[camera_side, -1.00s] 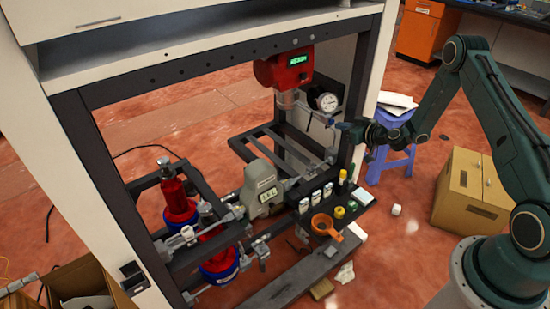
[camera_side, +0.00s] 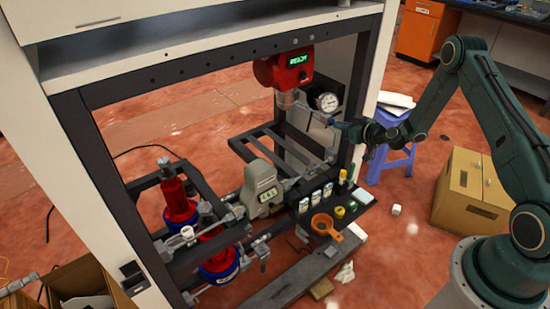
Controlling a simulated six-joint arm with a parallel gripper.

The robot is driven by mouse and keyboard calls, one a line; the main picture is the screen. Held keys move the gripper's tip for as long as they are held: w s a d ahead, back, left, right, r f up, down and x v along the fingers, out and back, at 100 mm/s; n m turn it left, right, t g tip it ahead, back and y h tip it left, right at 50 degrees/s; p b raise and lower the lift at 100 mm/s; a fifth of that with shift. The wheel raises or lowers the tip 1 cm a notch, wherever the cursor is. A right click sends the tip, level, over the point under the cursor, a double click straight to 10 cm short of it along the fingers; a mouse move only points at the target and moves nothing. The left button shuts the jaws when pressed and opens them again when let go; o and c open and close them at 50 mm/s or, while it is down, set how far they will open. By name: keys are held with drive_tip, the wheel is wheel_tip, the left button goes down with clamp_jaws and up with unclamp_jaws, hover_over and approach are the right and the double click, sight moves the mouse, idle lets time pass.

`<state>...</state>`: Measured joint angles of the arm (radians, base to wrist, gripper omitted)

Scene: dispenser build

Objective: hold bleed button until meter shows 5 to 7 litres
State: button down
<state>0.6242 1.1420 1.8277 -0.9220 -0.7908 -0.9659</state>
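A grey-green meter (camera_side: 262,178) stands on the pipework at the centre of the frame. Its small display (camera_side: 267,195) is lit, but the digits are too small to read surely. A red unit (camera_side: 280,72) hangs under the top beam, and its green display (camera_side: 299,60) appears to read READY. A round white dial gauge (camera_side: 327,102) sits below it. My gripper (camera_side: 337,123) reaches in from the right, with its tip just below the gauge by the frame's right post. The bleed button cannot be made out, and I cannot tell whether the tip touches anything. The fingers are too small to judge.
Several small bottles and an orange funnel (camera_side: 323,224) stand on a black shelf below my gripper. Red cylinders with blue bases (camera_side: 218,266) are at the lower left. A purple stool (camera_side: 391,162) and a cardboard box (camera_side: 474,192) stand on the right.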

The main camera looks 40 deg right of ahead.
drive_tip(key=shift+w, duration=0.5)
idle(0.4)
idle(1.0)
drive_tip(key=shift+s, duration=0.8)
drive_tip(key=shift+s, duration=0.1)
idle(2.4)
drive_tip(key=shift+s, duration=2.9)
